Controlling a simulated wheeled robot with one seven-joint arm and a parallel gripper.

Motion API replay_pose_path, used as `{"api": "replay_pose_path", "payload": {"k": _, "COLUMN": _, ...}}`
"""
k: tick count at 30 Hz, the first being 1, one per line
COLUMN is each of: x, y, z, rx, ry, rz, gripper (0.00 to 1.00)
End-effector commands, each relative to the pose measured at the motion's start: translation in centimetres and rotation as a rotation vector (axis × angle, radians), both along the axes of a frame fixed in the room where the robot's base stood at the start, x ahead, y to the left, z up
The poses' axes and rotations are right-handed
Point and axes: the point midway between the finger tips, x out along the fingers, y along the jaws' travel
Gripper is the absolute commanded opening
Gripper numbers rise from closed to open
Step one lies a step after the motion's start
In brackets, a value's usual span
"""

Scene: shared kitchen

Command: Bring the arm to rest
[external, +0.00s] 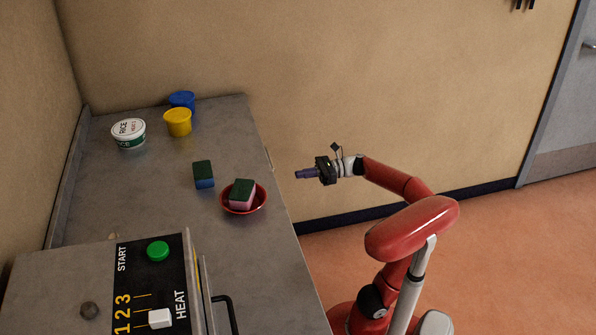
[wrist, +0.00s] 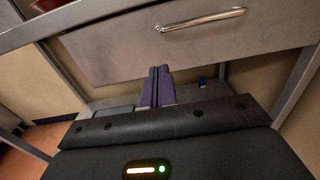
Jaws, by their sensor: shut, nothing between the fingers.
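My gripper (external: 301,174) is off the right edge of the counter in the external view, with the arm bent and reaching left from my red base. Its purple fingers are together with nothing between them. In the wrist view the shut fingers (wrist: 158,86) point at the front of a grey drawer (wrist: 120,52) with a metal handle (wrist: 205,19). The gripper appears apart from the counter and everything on it.
The grey counter (external: 135,190) holds a red bowl (external: 259,207) with a pink and green sponge (external: 242,194), a blue and green sponge (external: 204,176), a yellow tub (external: 178,123), a blue tub (external: 183,100) and a rice tub (external: 129,133). A heater panel (external: 135,270) stands at the front. Floor at right is clear.

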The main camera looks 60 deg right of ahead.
Motion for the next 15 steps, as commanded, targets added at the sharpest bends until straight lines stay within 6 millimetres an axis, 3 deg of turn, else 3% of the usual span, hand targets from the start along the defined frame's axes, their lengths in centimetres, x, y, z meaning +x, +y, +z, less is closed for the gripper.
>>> {"api": "replay_pose_path", "payload": {"k": 6, "x": -1.8, "y": -1.9, "z": 0.0, "rx": -0.001, "ry": -0.001, "rz": 0.001, "gripper": 0.00}}
{"api": "replay_pose_path", "payload": {"k": 15, "x": -2.3, "y": -1.9, "z": 0.0, "rx": -0.018, "ry": -0.005, "rz": 0.007, "gripper": 0.00}}
